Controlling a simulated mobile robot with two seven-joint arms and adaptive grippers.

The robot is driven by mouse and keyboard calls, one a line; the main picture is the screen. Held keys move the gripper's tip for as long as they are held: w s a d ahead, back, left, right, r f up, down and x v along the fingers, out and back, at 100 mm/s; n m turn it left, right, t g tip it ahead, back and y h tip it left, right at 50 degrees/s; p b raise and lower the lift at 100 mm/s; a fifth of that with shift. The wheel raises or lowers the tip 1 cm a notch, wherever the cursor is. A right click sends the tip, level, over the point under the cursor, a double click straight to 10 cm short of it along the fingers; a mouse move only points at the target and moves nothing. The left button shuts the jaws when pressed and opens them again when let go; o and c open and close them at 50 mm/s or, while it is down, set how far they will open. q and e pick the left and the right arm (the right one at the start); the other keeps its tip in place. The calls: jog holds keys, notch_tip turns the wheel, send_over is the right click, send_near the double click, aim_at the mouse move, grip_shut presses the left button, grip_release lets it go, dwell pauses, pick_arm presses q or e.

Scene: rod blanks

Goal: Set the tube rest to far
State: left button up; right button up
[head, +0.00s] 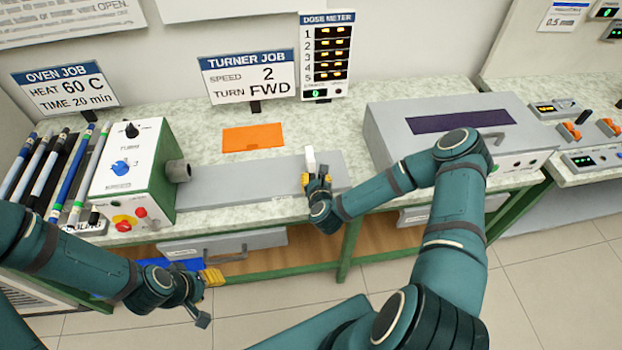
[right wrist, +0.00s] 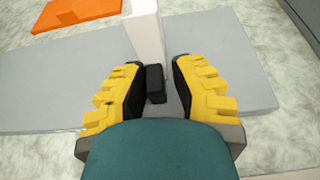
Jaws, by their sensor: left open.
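The tube rest is a pale upright post (head: 309,160) on the grey bed (head: 240,180) of the turner, toward the bed's right end. The right wrist view shows the post (right wrist: 146,35) with a small black handle (right wrist: 155,84) at its near side. My right gripper (head: 318,181) is at the post, its yellow fingers open on either side of the black handle, with gaps visible. The turner's green box (head: 130,170) with its grey chuck (head: 179,172) stands at the bed's left end. My left gripper (head: 208,298) is open and empty in front of the bench, low down.
Several rods lie in a rack (head: 50,190) at the left. An orange mat (head: 252,137) lies behind the bed. A grey oven-like box (head: 400,150) stands to the right. The job sign (head: 248,76) reads speed 2, turn FWD. A drawer handle (head: 228,256) sticks out below.

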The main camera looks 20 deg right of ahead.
jog(key=shift+o, duration=1.1)
jog(key=shift+d, duration=0.2)
jog(key=shift+a, duration=0.15)
jog(key=shift+s, duration=0.15)
jog(key=v, duration=1.1)
jog(key=shift+s+r, duration=0.15)
jog(key=shift+s, duration=0.2)
